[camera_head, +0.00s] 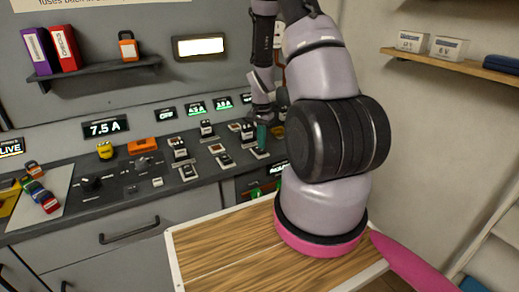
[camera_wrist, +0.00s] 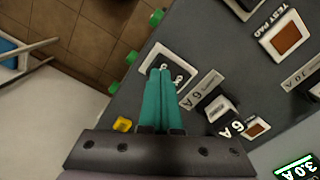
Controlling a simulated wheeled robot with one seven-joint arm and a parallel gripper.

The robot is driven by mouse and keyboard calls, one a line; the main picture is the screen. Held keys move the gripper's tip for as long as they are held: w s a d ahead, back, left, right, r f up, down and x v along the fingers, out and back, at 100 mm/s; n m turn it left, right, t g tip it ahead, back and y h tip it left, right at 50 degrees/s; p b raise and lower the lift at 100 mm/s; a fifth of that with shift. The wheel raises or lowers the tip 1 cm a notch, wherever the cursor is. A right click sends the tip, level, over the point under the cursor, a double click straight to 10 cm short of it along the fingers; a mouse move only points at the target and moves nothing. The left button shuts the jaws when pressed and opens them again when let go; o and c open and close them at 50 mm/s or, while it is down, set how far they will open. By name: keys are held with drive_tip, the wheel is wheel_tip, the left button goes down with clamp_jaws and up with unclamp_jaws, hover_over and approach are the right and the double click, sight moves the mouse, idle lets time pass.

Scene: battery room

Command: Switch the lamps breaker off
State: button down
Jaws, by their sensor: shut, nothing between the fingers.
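My gripper (camera_head: 262,137) is over the right part of the grey breaker panel in the head view, pointing down. In the wrist view its teal fingers (camera_wrist: 160,84) are together with nothing between them. Their tips overlap a white-framed breaker switch (camera_wrist: 149,56) near the panel's edge, and I cannot tell whether they touch it. The fingers hide part of this switch and its lettering. No label reading lamps is legible, so I cannot tell which breaker is the lamps one.
Several other switches, including one at the panel's middle (camera_head: 188,171), stand to the left. Displays show 7.5 A (camera_head: 105,128) and OFF (camera_head: 166,113). Padlocks (camera_head: 40,195) lie at far left. A wooden-topped surface (camera_head: 225,250) is in front. A shelf (camera_head: 460,66) is at right.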

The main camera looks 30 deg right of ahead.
drive_tip(key=shift+f, duration=0.65)
drive_tip(key=shift+r, duration=3.55)
drive_tip(key=s+a+r+n+t, duration=0.2)
drive_tip(key=a+r, duration=0.2)
drive_tip(key=r, duration=0.7)
drive_tip(key=s+a+r+n+t, duration=0.1)
drive_tip(key=s+a+r+t, duration=0.15)
drive_tip(key=r, duration=0.85)
drive_tip(key=s+a+r+n+t+y, duration=0.1)
drive_tip(key=s+a+r+n, duration=0.1)
drive_tip(key=s+r, duration=0.4)
drive_tip(key=s+a+r+n+t+y, duration=0.1)
drive_tip(key=s+a+r+n, duration=0.1)
drive_tip(key=s+a+r, duration=0.3)
drive_tip(key=s+r, duration=0.1)
drive_tip(key=s, duration=0.3)
drive_tip(key=shift+r+t, duration=0.35)
